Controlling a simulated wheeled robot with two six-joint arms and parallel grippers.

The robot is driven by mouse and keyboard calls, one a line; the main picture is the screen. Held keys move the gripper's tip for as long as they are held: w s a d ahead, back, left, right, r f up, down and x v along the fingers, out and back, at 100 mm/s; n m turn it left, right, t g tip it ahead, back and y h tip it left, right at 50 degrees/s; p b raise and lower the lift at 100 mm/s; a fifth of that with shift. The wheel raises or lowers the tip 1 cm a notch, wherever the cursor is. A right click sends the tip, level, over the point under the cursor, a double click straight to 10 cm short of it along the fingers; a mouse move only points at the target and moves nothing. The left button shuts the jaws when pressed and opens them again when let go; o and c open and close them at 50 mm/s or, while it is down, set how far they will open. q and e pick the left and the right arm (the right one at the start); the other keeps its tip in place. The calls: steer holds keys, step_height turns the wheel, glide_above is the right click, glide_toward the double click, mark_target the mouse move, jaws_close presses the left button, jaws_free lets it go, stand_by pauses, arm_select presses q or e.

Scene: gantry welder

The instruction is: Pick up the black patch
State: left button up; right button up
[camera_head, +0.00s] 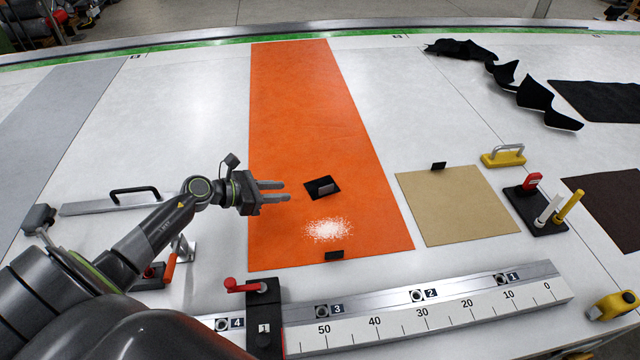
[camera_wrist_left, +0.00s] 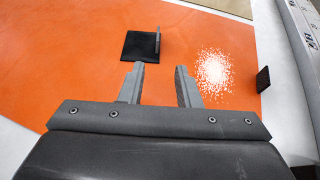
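The black patch (camera_head: 321,187) is a small dark square with an upright tab on it, lying on the orange sheet (camera_head: 312,110) just above a spot of white powder. My left gripper (camera_head: 274,191) is to the left of the patch, its two fingers pointing toward it, apart and with nothing between them. In the left wrist view the black patch (camera_wrist_left: 141,46) lies ahead of the open fingertips (camera_wrist_left: 163,68), its tab (camera_wrist_left: 157,40) at its right side. The fingers do not touch it. My right gripper is not in view.
White powder (camera_head: 328,230) and a small black clip (camera_head: 334,255) lie below the patch. A tan sheet (camera_head: 455,205), a tool holder (camera_head: 535,208) and dark cloth scraps (camera_head: 535,95) are to the right. A numbered ruler rail (camera_head: 420,308) runs along the front.

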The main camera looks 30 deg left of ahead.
arm_select(q)
steer(key=b, duration=0.1)
glide_toward(324, 187)
steer(key=x, duration=0.2)
steer(key=f+x, duration=0.1)
steer(key=x, duration=0.1)
steer(key=shift+w+f, duration=0.1)
steer(key=shift+w+d, duration=0.35)
steer(key=shift+d, duration=0.05)
steer(key=b+x, duration=0.1)
steer(key=x, duration=0.3)
steer(key=shift+w+f, duration=0.15)
steer(key=shift+w, duration=0.1)
steer(key=shift+w+d, duration=0.2)
steer(key=shift+c, duration=0.4)
jaws_close()
